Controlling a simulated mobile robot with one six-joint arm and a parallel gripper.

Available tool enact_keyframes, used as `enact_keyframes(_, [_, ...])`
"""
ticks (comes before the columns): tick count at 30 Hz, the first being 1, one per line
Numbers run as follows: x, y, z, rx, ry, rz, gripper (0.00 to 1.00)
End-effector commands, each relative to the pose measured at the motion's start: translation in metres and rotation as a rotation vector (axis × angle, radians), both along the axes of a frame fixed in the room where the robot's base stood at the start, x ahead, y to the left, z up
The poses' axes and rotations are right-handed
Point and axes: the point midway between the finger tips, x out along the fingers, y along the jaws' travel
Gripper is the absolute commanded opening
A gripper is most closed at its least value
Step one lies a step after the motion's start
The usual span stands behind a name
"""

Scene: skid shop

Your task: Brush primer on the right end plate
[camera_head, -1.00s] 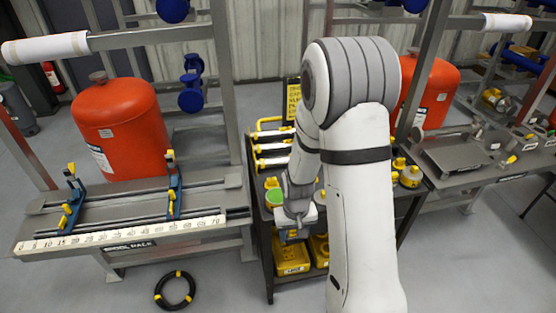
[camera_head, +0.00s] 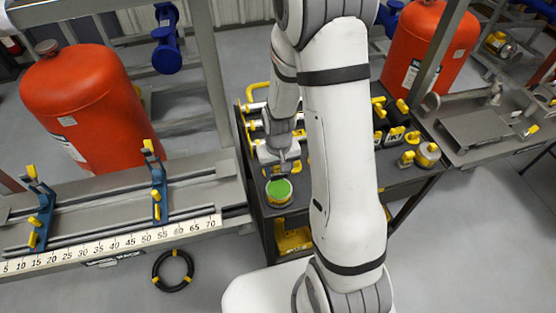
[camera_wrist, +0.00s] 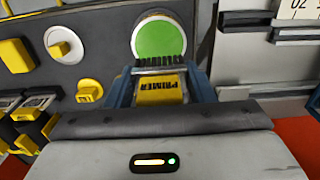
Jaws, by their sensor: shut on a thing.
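My gripper (camera_wrist: 160,86) is shut on a brush (camera_wrist: 162,90) with a yellow PRIMER label. Its dark bristles point away from the wrist, towards a round pot with a green top (camera_wrist: 159,40). In the head view my gripper (camera_head: 280,166) is just behind and above this green-topped pot (camera_head: 280,192), on the dark cart (camera_head: 330,187). I cannot tell whether the bristles touch the green surface. I cannot single out the right end plate in these views.
Red tanks (camera_head: 85,105) (camera_head: 425,55) stand behind. A grey bench (camera_head: 490,130) is at right. Yellow-capped containers (camera_head: 428,155) crowd the cart's right side. A black hose coil (camera_head: 173,270) lies on the floor.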

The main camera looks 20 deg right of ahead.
Motion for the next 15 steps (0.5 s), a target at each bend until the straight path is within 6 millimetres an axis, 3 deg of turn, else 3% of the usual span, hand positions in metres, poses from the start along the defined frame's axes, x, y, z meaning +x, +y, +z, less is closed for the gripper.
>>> enact_keyframes(15, [0.0, -0.002, -0.048, 0.0, 0.001, -0.005, 0.3])
